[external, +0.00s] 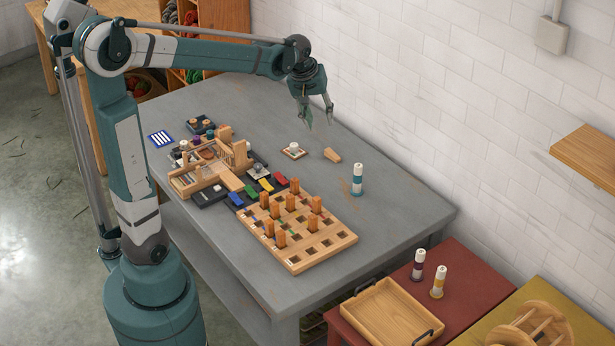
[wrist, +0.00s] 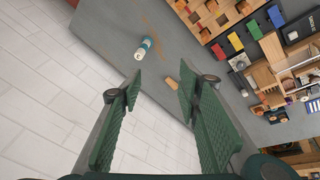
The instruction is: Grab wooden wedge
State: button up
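The wooden wedge (external: 332,155) is a small light-brown block lying on the grey table (external: 400,205), near its wall-side edge. In the wrist view the wedge (wrist: 172,83) shows between my fingertips, nearer the right finger, well beyond them. My gripper (external: 319,118) is open and empty, above the table and up and to the left of the wedge in the external view. In the wrist view my gripper (wrist: 160,84) shows its two green ribbed fingers spread apart.
A white bottle with a blue band (external: 357,179) stands right of the wedge. A small cup on a wooden square (external: 293,150) is to its left. A pegged wooden board (external: 325,245) and wooden frame (external: 190,180) lie farther off. The white wall (external: 440,100) runs behind the table.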

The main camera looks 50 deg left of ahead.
jog(key=w+a+f+n+g, duration=0.1)
jog(key=w+a+f+n, duration=0.3)
jog(key=w, duration=0.4)
jog(key=n+g, duration=0.3)
jog(key=n, duration=0.3)
send_near(332, 153)
jog(key=shift+s+a+f+h, duration=0.1)
jog(key=shift+s+h, duration=0.05)
jog(key=shift+h, duration=0.15)
jog(key=shift+a+f, duration=0.25)
jog(key=shift+f, duration=0.15)
jog(key=shift+f, duration=0.1)
jog(key=shift+f, duration=1.2)
jog(key=shift+f, duration=0.15)
jog(key=shift+f+b, duration=0.45)
jog(key=shift+f, duration=2)
